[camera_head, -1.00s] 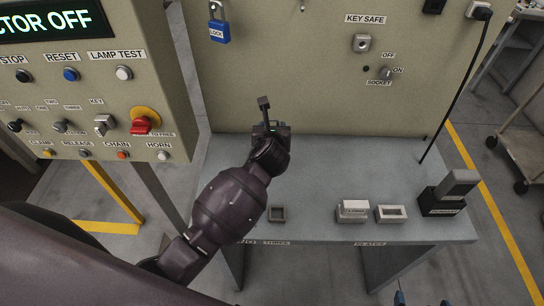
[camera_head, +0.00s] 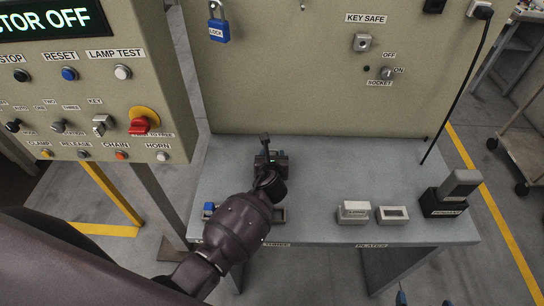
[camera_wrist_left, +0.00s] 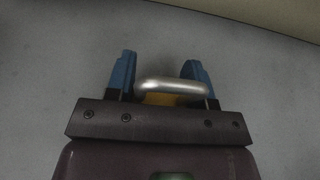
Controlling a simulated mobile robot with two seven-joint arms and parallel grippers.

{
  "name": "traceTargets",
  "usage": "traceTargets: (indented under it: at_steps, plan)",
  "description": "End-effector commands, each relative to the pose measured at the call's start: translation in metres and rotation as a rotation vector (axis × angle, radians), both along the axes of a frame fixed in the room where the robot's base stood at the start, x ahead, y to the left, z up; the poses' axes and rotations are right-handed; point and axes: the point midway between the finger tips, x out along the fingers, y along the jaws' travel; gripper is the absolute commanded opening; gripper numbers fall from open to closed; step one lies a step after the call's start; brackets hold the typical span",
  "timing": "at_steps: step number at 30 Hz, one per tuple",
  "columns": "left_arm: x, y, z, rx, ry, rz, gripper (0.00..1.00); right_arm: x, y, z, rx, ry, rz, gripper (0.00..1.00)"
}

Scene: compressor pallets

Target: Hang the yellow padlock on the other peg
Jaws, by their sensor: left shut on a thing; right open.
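The yellow padlock shows in the left wrist view as a yellow body (camera_wrist_left: 160,99) under a thick silver shackle (camera_wrist_left: 172,86). My left gripper (camera_wrist_left: 158,72) is shut on it, with the blue fingers on either side. In the head view my left gripper (camera_head: 271,160) is over the grey bench, in front of the upright panel, and the padlock is hidden there. A peg (camera_head: 302,5) shows at the panel's top edge. A blue padlock (camera_head: 218,30) hangs further left on the panel. Only the blue fingertips of my open right gripper (camera_head: 420,301) show at the bottom edge.
A control box (camera_head: 180,105) with buttons stands left of the panel. On the bench (camera_head: 320,175) are a small blue item (camera_head: 209,208), a pale block (camera_head: 354,211), a pale frame (camera_head: 393,214) and a dark holder (camera_head: 440,205). A black cable (camera_head: 463,80) hangs at right.

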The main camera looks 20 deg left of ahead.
Motion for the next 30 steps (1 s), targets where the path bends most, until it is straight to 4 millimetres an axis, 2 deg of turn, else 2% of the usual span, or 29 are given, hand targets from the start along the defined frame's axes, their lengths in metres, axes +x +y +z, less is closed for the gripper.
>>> traceTargets:
  at_steps: [10,11,15,25,30]
  plan:
    - [0.0,0.0,-0.004,0.002,-0.001,0.001,0.23,-0.001,0.0,-0.004,-0.001,0.004,0.0,1.0]
    - [0.0,0.0,-0.004,0.001,0.0,0.001,0.52,-0.001,0.0,-0.004,-0.001,0.004,0.0,1.0]
    - [0.0,0.0,-0.004,0.001,0.0,0.001,0.73,-0.001,0.0,-0.004,-0.001,0.004,0.0,1.0]
    - [0.0,0.0,-0.004,-0.001,0.0,0.001,0.74,0.0,0.0,-0.004,-0.001,0.002,0.0,1.0]
    - [0.0,0.0,-0.006,-0.001,0.0,0.002,0.74,0.001,0.0,-0.011,-0.001,-0.004,0.001,1.0]
